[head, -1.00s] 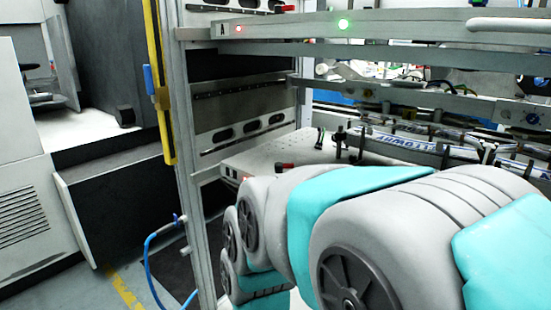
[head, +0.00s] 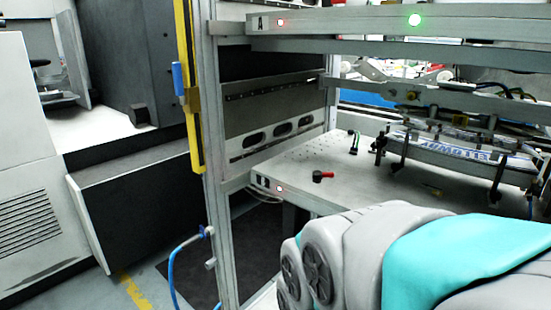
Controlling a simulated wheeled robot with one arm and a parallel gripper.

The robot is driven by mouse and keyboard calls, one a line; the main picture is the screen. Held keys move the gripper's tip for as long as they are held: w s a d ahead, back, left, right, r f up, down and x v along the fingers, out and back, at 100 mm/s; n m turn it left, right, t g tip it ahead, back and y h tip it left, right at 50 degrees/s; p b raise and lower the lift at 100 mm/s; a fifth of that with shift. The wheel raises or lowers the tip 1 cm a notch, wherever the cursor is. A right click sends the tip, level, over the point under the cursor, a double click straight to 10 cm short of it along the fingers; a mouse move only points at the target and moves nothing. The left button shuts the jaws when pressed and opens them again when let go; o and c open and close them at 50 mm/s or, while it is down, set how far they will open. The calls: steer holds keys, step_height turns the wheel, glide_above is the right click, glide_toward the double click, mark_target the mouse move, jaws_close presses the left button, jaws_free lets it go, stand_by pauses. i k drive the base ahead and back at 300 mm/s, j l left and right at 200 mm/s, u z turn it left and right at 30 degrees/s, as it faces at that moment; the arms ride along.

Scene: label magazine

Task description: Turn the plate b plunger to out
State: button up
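The lower plate (head: 285,165) is a light grey perforated shelf in the metal frame. The upper plate (head: 350,20) is marked A and has a red and a green lamp. My arm fills the lower right in grey and teal, in front of and below the lower plate. My gripper is not visible.
A frame post (head: 217,180) with a yellow strip (head: 189,90) stands left of the plates. A blue hose (head: 178,265) hangs beside it. Clamps and a printed label bar (head: 455,152) sit at the right of the lower plate. Floor shows at lower left.

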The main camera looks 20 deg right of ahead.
mark_target(318, 174)
steer(key=i+j+z, duration=0.25)
steer(key=z, duration=0.2)
steer(key=i+j+z, duration=0.25)
steer(key=j+z, duration=0.2)
steer(key=k+j+u, duration=0.15)
steer(key=j, duration=0.15)
steer(key=i+l+z, duration=0.1)
steer(key=l, duration=0.2)
